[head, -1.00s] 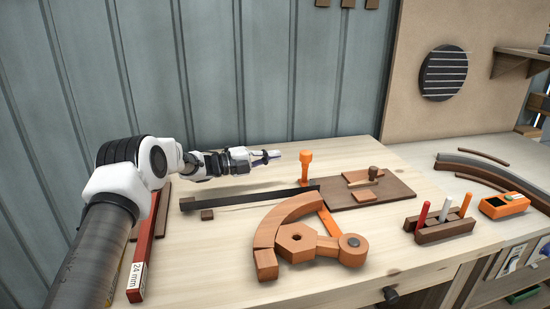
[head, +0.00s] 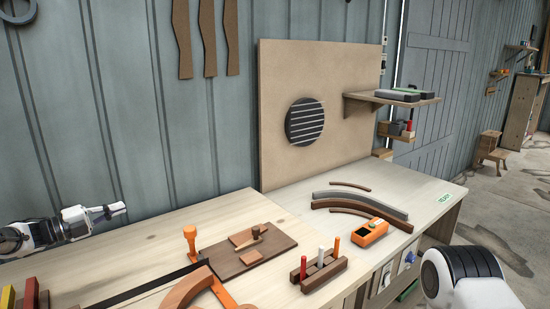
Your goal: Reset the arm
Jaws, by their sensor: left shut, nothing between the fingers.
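My left gripper (head: 108,211) shows at the left edge of the head view, shut and empty. It is held above the back left part of the wooden workbench (head: 160,246), apart from everything on it. A rounded white and black part of my right arm shows at the lower right; the right gripper is out of the picture. An orange peg-like clamp (head: 190,242) stands right of the left gripper, beside a brown board (head: 238,252) with small wooden pieces. A curved wooden piece (head: 187,290) is cut off by the lower edge.
A pen block (head: 320,273), an orange device (head: 371,232) and curved strips (head: 361,207) lie on the right part of the bench. A tan panel (head: 335,95) with a dark striped disc (head: 305,122) stands behind. A shelf (head: 395,98) juts out at right.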

